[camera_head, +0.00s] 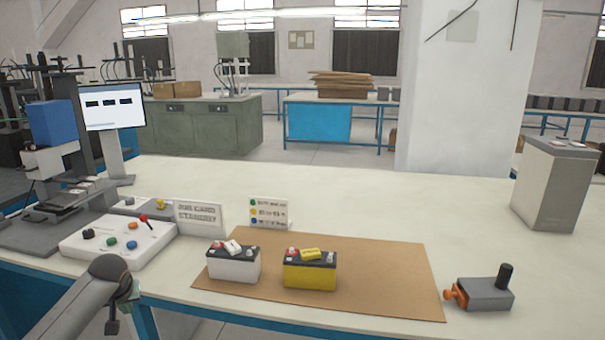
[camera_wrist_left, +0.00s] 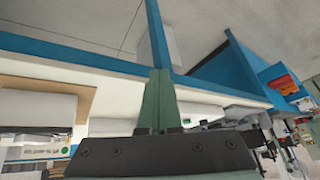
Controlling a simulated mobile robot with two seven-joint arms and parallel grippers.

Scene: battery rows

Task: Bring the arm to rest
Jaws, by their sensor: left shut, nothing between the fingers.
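My left arm comes in from the lower left in the head view, with my left gripper (camera_head: 112,324) hanging in front of the bench's front edge. In the left wrist view the greenish fingers of the left gripper (camera_wrist_left: 158,88) are together and hold nothing. The gripper is apart from everything on the bench. My right gripper is in neither view. A white battery (camera_head: 233,265) and a yellow battery (camera_head: 310,271) stand side by side on a brown mat (camera_head: 400,270), to the right of the arm.
A white control box (camera_head: 118,243) with coloured knobs and a lever sits on the bench just behind my left arm. A monitor (camera_head: 112,106) and press stand at left. A grey clamp (camera_head: 487,293) and a tall grey box (camera_head: 555,185) stand at right. The bench's back middle is clear.

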